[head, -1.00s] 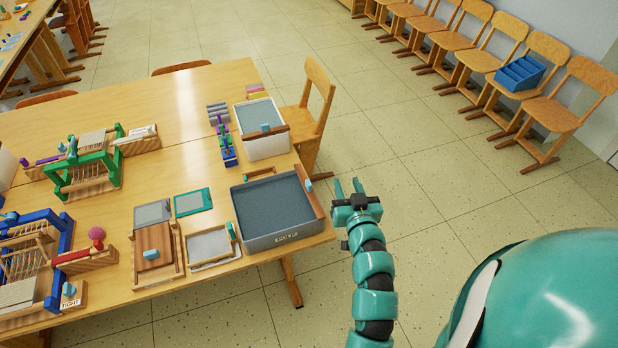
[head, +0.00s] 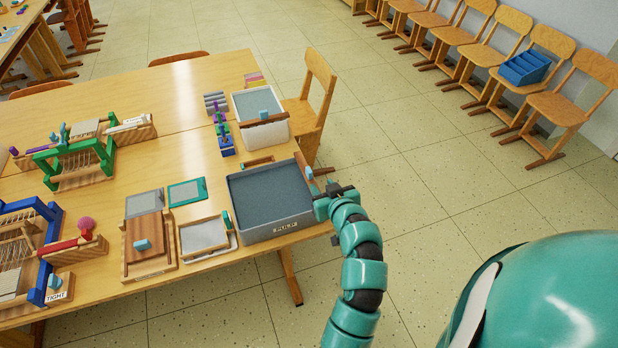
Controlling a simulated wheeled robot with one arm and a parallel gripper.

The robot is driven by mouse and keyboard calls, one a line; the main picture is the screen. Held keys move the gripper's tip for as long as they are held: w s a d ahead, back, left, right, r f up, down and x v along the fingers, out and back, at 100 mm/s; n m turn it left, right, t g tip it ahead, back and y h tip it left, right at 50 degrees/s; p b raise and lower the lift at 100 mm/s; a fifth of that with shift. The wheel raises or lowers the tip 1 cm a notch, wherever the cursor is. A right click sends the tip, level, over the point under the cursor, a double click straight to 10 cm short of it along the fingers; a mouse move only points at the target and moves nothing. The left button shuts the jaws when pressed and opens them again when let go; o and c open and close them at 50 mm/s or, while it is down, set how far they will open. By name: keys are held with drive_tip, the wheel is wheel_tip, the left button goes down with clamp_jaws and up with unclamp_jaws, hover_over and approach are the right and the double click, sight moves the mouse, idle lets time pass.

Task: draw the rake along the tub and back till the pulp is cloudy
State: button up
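The grey tub (head: 236,205) labelled PULP stands at the table's right front corner. Grey-blue pulp (head: 268,194) fills it, with an even, slightly speckled surface. A wooden rake (head: 302,163) with a light blue grip (head: 309,173) lies along the tub's right end. My gripper (head: 322,198) is at the tub's right side, just in front of the rake's blue grip. The fingers are small and partly hidden by my wrist, so I cannot tell whether they are open or touch the grip.
A white tub (head: 261,137) with another wooden bar stands behind. A framed screen (head: 206,236) and a wooden press (head: 146,245) lie to the left. A chair (head: 312,105) stands at the table's right edge. The floor (head: 430,200) to the right is clear.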

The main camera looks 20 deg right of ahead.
sight(310, 172)
drive_tip(key=b+x, duration=0.4)
drive_tip(key=b, duration=0.1)
drive_tip(key=shift+f, duration=0.25)
drive_tip(key=b+x, duration=0.2)
drive_tip(key=b, duration=0.4)
drive_tip(key=shift+w+f, duration=0.1)
drive_tip(key=shift+w, duration=0.1)
drive_tip(key=shift+p+x, duration=0.4)
drive_tip(key=shift+x, duration=2.35)
drive_tip(key=shift+r, duration=0.2)
clamp_jaws()
drive_tip(key=shift+a, duration=0.1)
